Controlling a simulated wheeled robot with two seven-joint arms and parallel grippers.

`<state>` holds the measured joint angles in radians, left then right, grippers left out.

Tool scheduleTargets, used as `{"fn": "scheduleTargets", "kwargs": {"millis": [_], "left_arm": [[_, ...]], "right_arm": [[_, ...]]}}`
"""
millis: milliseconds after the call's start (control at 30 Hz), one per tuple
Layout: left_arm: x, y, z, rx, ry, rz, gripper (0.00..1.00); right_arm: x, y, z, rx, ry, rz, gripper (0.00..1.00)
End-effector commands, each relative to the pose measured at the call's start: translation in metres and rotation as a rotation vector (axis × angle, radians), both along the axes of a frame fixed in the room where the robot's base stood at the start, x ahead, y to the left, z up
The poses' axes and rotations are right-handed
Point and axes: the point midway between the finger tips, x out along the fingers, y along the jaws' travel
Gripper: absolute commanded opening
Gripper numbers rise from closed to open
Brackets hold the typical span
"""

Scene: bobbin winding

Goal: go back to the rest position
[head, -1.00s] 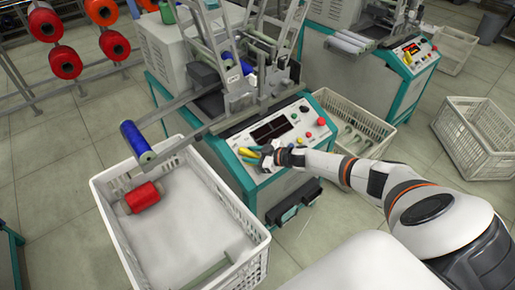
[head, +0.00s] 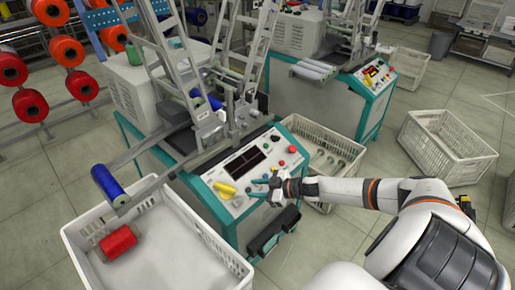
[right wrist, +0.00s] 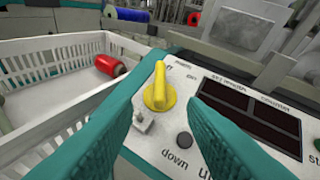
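My right gripper (head: 258,187) is at the front of the winding machine's control panel (head: 245,160), just right of a yellow knob (head: 226,189). In the right wrist view its two teal fingers (right wrist: 160,130) stand apart with nothing between their tips. The yellow knob (right wrist: 159,88) shows ahead, past the gap, and the fingers do not touch it. My right arm (head: 345,192) reaches in from the lower right. My left gripper is not in view.
A white crate (head: 205,228) with a red bobbin (head: 118,242) stands left of the machine, a blue bobbin (head: 107,183) above its edge. Another crate (head: 330,140) is behind my right arm. An empty crate (head: 447,147) is on the floor at right, with free floor around it.

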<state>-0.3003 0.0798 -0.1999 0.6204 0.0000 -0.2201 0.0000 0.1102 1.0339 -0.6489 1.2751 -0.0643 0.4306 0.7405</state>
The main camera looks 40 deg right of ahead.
Motion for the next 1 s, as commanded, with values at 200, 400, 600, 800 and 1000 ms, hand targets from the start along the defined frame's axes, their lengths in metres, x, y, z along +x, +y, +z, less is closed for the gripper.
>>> {"fn": "scheduleTargets", "kwargs": {"millis": [200,400,600,800,1000], "left_arm": [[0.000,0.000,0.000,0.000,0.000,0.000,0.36],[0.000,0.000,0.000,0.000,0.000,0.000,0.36],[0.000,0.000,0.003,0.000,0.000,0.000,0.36],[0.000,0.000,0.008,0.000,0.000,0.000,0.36],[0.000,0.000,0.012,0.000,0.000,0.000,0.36]], "right_arm": [[0.000,0.000,0.000,0.000,0.000,0.000,0.38],[0.000,0.000,-0.002,0.000,0.001,-0.004,0.38],[-0.015,0.002,-0.063,-0.028,0.056,-0.127,0.38],[-0.092,0.016,-0.190,-0.119,0.272,-0.345,0.38],[-0.204,0.059,-0.286,-0.191,0.549,-0.455,0.38]]}}
